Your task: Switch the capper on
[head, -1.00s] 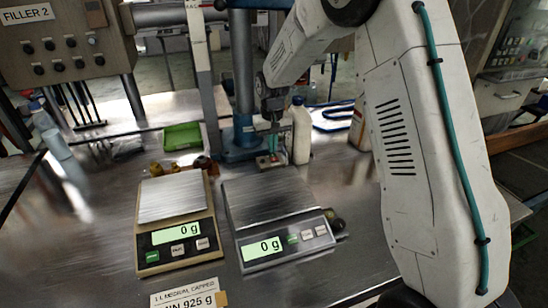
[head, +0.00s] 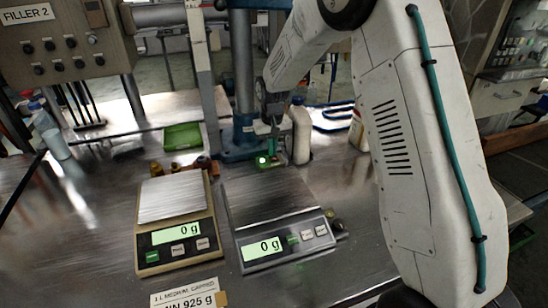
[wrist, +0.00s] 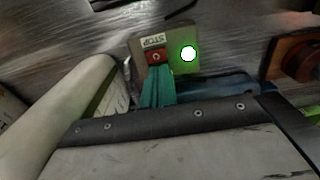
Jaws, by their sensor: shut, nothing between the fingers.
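The capper (head: 243,132) is a blue column press on a blue base at the back of the steel table. Its small switch box (wrist: 178,67) lies by the base, with a red button (wrist: 156,57) marked STOP and a round button (wrist: 188,54) glowing white and green. The lit button also shows in the head view (head: 262,160). My gripper (wrist: 157,76) is shut and empty, its teal fingers pointing at the box. In the wrist view the fingertips overlap the lower edge of the red button's side; I cannot tell whether they touch the box.
A white bottle (head: 300,132) stands close to the right of my gripper. Two scales (head: 177,245) (head: 283,248), both reading 0 g, stand in front. A green tray (head: 182,137) lies behind left. An orange block with a dark knob (wrist: 295,57) sits near the box.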

